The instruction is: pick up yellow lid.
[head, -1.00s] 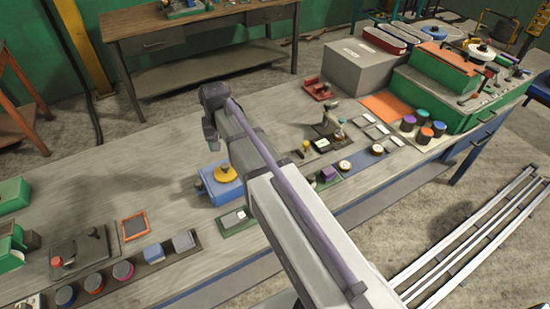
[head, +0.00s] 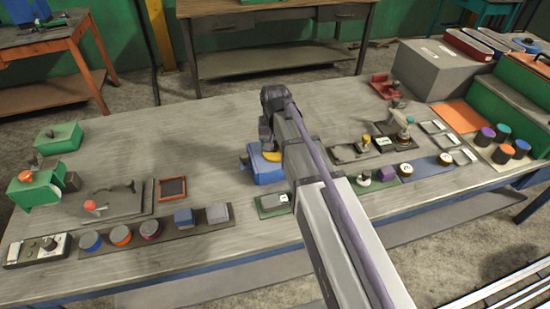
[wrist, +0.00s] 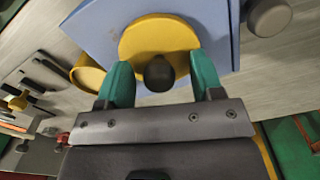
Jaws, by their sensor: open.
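The yellow lid (wrist: 155,35) is a round disc with a dark round knob (wrist: 159,76). It sits on a blue box (wrist: 95,28) in the wrist view. In the head view, the lid (head: 272,156) shows only partly beside my arm, on top of the blue box (head: 265,173). My gripper (wrist: 160,62) has two teal fingers, which are apart. The knob appears between them, with nothing clamped. I cannot tell how far the fingertips are above the lid. In the head view, my arm hides the fingers.
A yellow round part (wrist: 88,74) and a grey round knob (wrist: 269,16) stand at the box's sides. A green tray (head: 273,204) lies in front of the box. The bench behind the box is mostly clear.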

